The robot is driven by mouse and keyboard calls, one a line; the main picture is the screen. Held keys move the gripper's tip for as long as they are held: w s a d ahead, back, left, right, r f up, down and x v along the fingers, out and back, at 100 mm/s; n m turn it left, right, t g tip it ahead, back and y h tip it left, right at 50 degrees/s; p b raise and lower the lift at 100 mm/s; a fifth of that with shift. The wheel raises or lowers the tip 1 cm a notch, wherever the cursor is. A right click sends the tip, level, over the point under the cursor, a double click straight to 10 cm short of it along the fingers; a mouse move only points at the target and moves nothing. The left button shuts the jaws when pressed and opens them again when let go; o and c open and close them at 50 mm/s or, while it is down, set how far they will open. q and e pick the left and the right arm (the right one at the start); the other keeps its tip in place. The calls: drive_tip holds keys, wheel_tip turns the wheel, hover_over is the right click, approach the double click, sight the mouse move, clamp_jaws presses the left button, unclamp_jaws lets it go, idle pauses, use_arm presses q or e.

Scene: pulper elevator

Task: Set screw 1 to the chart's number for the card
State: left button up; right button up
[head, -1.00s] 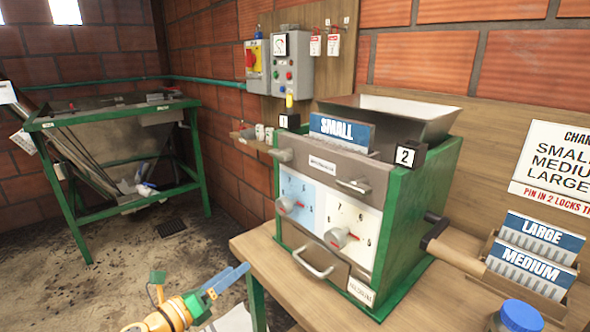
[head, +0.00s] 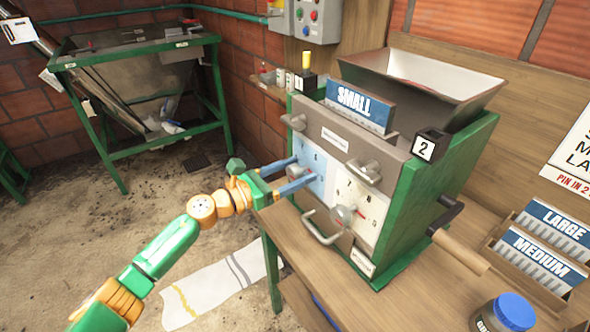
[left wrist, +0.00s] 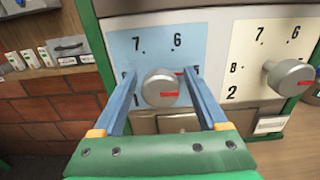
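The pulper stands on the bench, with the SMALL card (head: 358,105) upright in its top. The screw 1 knob, a round grey knob (left wrist: 161,87) on a light blue dial (left wrist: 150,48), shows in the left wrist view. Its red mark points right; the digits 7 and 6 stand above it, and the right finger covers part of the scale there. My left gripper (left wrist: 158,73) is open, with one blue finger on each side of the knob; contact cannot be told. My right gripper is out of view.
The screw 2 knob (head: 342,216) sits on a cream dial right of screw 1. A drawer handle (head: 322,228) is below. The chart (head: 572,160) is cut off, its numbers out of view. LARGE (head: 553,223) and MEDIUM (head: 540,257) cards stand in a rack near a crank and blue-lidded jar.

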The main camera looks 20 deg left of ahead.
use_arm(q)
drive_tip(key=shift+s, duration=0.1)
clamp_jaws()
drive_tip(key=shift+a+n, duration=0.1)
drive_tip(key=shift+n, duration=0.2)
drive_tip(key=n+p, duration=0.1)
drive_tip(key=n, duration=0.4)
drive_tip(key=shift+n, duration=0.3)
drive_tip(key=n+p, duration=0.2)
drive_tip(key=n, duration=0.3)
drive_tip(key=shift+a, duration=0.1)
drive_tip(key=n+p, duration=0.2)
drive_tip(key=n, duration=0.4)
drive_tip(key=shift+f+n, duration=0.1)
drive_tip(key=shift+n, duration=0.3)
drive_tip(key=n+p, duration=0.1)
drive_tip(key=n, duration=0.4)
drive_tip(key=shift+f+n, duration=0.15)
drive_tip(key=shift+n, duration=0.15)
